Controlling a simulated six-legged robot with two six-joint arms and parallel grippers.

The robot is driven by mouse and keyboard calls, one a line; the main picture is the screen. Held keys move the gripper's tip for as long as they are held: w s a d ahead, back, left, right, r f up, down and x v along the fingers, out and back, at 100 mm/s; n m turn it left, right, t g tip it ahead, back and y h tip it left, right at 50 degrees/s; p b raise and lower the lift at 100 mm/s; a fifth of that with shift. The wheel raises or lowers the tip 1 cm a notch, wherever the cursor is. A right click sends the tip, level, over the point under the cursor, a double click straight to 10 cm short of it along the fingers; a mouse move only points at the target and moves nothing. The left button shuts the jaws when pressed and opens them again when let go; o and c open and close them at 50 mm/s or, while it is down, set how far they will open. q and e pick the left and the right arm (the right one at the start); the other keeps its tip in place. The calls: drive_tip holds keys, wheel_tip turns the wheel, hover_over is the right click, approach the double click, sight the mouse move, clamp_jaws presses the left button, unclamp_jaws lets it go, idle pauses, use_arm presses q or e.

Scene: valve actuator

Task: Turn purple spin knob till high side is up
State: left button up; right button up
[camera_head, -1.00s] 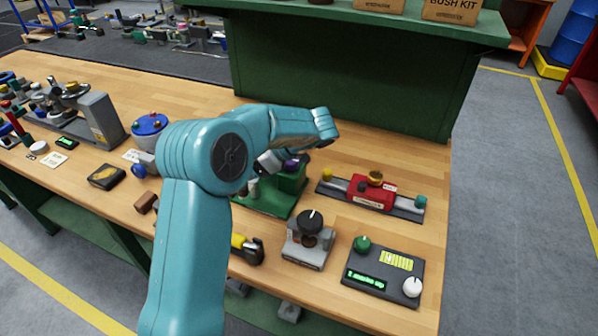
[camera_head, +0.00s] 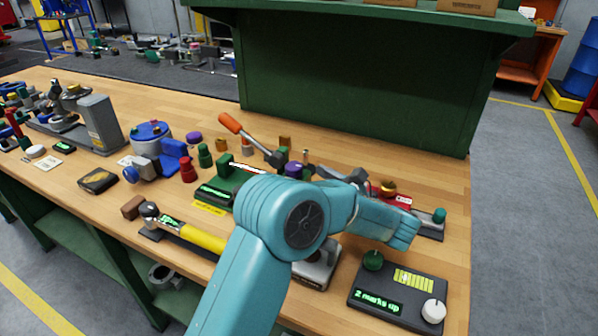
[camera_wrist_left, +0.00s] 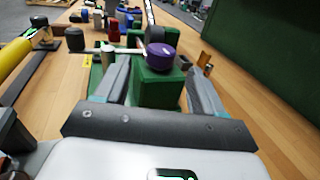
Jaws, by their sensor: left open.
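The purple knob (camera_wrist_left: 160,56) is a short round cap on top of a green block (camera_wrist_left: 158,86) in the left wrist view. It also shows, partly hidden, in the head view (camera_head: 295,169). My left gripper (camera_wrist_left: 160,68) is open, with one finger on each side of the green block and knob. Gaps show between the fingers and the block. In the head view the left gripper (camera_head: 318,170) reaches in from the right of the knob. I cannot tell which side of the knob is high. My right gripper is not in view.
An orange-handled lever (camera_head: 248,137) rises behind the knob. A red fixture (camera_head: 377,190) is partly behind my wrist. A dark panel (camera_head: 395,297) at front right reads "2 marks up". A yellow-handled tool (camera_head: 202,238) lies at the front. The wooden bench (camera_head: 440,180) is clear at far right.

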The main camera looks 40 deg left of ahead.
sight(300, 173)
use_arm(q)
drive_tip(key=a, duration=0.5)
drive_tip(key=shift+w+a, duration=0.1)
drive_tip(key=shift+a, duration=0.15)
drive_tip(key=c, duration=1.1)
drive_tip(key=shift+o, duration=0.2)
drive_tip(key=shift+m+t, duration=0.8)
drive_tip(key=shift+t, duration=0.5)
drive_tip(key=o, duration=1.1)
drive_tip(key=shift+c, duration=0.2)
